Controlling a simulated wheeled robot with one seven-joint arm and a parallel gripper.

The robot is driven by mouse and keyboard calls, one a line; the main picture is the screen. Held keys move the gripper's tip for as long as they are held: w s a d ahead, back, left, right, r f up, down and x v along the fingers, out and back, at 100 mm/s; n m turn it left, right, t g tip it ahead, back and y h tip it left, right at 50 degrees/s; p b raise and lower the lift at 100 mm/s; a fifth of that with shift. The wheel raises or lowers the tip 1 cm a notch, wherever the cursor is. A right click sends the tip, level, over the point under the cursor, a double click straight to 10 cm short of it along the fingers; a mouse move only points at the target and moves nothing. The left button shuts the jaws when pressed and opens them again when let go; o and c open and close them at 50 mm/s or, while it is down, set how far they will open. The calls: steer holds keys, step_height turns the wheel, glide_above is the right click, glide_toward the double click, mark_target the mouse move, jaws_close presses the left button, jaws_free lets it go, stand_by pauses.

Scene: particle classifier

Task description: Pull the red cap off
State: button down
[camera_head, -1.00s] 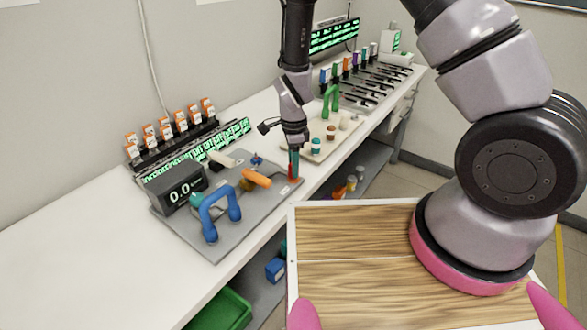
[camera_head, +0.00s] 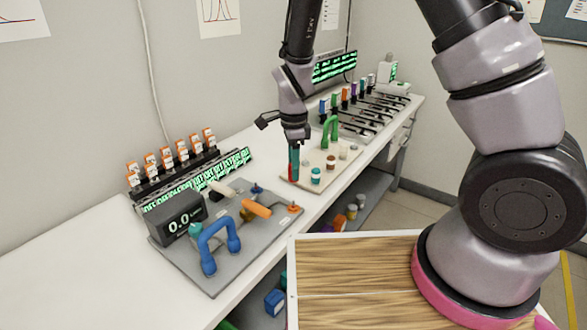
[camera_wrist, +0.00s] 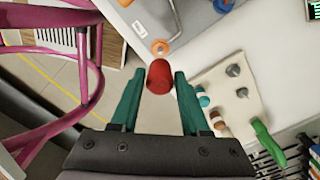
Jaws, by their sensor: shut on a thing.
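My gripper (camera_head: 293,165) is shut on the red cap, over or close to the left end of the beige tray. In the wrist view the red cap (camera_wrist: 159,76) sits between the two teal fingers of my gripper (camera_wrist: 160,88). In the head view only a red sliver of the cap (camera_head: 290,172) shows beside the fingers. A small orange peg (camera_head: 293,208) stands on the right corner of the grey board (camera_head: 215,278). It also shows in the wrist view (camera_wrist: 160,47), apart from the cap.
The grey board carries a blue handle (camera_head: 219,232), an orange-handled part (camera_head: 256,208) and a display (camera_head: 176,218). The beige tray (camera_head: 305,186) holds small capped items and a green handle (camera_head: 330,130). Bare white bench (camera_head: 90,265) lies at left.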

steer(key=shift+r, duration=2.3)
steer(key=shift+r, duration=1.5)
